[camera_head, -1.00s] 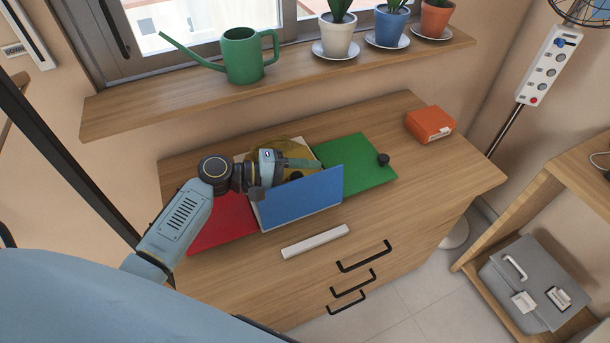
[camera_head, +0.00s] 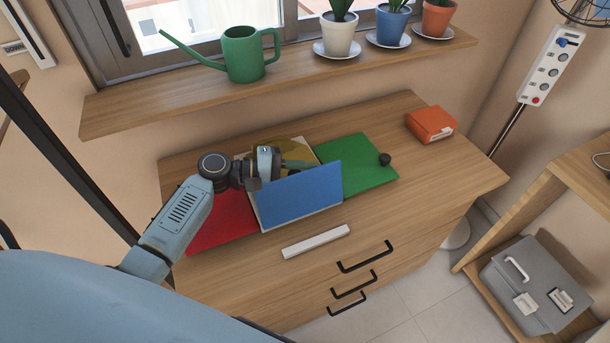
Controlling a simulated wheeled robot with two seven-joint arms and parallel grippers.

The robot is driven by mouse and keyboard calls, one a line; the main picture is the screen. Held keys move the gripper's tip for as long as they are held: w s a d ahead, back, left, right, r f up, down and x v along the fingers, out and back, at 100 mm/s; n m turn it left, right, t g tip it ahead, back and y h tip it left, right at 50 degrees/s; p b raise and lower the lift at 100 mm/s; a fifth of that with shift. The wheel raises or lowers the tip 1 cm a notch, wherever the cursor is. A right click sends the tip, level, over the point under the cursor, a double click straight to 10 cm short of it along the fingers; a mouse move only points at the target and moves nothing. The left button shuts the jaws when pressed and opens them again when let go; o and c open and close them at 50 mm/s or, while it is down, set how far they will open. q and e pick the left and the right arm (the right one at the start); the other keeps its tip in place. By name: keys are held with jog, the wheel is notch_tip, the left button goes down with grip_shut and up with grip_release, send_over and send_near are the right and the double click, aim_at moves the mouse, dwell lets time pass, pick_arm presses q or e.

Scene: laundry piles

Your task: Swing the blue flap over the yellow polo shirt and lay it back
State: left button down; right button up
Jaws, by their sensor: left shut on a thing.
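The blue flap (camera_head: 300,196) stands raised and tilted at the front middle of the folding board, its broad face towards me. Behind it lies the yellow polo shirt (camera_head: 292,151), mostly hidden by the flap and my left gripper. My left gripper (camera_head: 283,174) is at the flap's upper edge, left of its middle, and is shut on the flap. Its fingertips are partly hidden behind the flap. The board's red panel (camera_head: 222,218) lies flat on the left and its green panel (camera_head: 362,167) on the right. My right gripper is not in view.
The board lies on a wooden dresser (camera_head: 450,178). A white bar (camera_head: 315,241) lies in front of the flap, a dark knob (camera_head: 385,159) at the green panel's edge, and an orange box (camera_head: 432,124) at the back right. A shelf (camera_head: 180,108) with a green watering can (camera_head: 243,54) overhangs behind.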

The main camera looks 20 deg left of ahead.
pick_arm(q)
jog(key=c, duration=1.1)
grip_release()
jog(key=v, duration=1.3)
jog(key=shift+s+a, duration=0.15)
jog(key=shift+s, duration=0.1)
jog(key=shift+c, duration=0.4)
